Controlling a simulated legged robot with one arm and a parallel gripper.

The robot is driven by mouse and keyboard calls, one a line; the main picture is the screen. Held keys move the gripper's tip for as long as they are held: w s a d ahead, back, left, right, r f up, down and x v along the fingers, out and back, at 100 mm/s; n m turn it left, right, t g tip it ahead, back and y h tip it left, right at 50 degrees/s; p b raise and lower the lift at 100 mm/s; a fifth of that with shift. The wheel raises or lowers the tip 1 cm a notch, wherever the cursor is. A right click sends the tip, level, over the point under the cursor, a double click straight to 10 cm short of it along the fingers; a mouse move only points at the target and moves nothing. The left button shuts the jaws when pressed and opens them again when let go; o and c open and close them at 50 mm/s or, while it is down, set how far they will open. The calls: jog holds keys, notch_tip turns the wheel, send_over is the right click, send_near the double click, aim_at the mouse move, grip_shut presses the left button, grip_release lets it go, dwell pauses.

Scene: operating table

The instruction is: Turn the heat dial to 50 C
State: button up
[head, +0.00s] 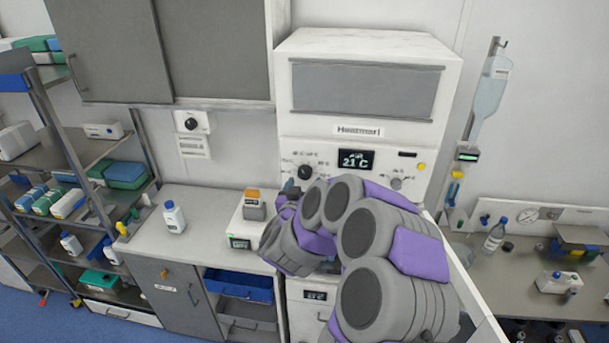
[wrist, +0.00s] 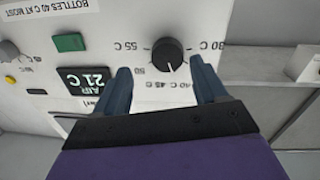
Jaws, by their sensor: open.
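The heat dial (head: 305,171) is a round black knob on the white cabinet's front panel. In the wrist view, which is upside down, the dial (wrist: 168,52) has temperature labels around it, including 30 C, 40 C, 45 C, 50 and 55 C. Its white pointer line seems to lie between the 40 C and 45 C labels. My gripper (wrist: 160,66) is open, with one blue-grey finger on each side of the dial's lower edge in that view. Contact cannot be told. In the head view my gripper (head: 289,187) is just below left of the dial, partly hidden by my arm.
The display (head: 356,159) reads AIR 21 C. A grey knob (head: 396,183), a yellow button (head: 421,166) and, in the wrist view, a green switch (wrist: 70,42) share the panel. A bottle (head: 174,217) and an orange-topped device (head: 254,205) stand on the left counter.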

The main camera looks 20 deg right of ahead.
aim_at(304, 174)
jog(key=x, duration=0.2)
jog(key=shift+w+d, duration=0.15)
jog(key=shift+w, duration=0.35)
jog(key=shift+w+a+r, duration=0.15)
jog(key=shift+w+a, duration=0.2)
jog(key=shift+a, duration=0.45)
jog(key=shift+d, duration=0.65)
jog(key=shift+c, duration=0.6)
jog(key=shift+d, duration=0.4)
jog(key=shift+c, duration=2.3)
jog(key=shift+w+a, duration=0.1)
jog(key=shift+a, duration=0.35)
jog(key=shift+c, duration=1.4)
jog(key=shift+d, duration=0.1)
jog(key=shift+c, duration=1)
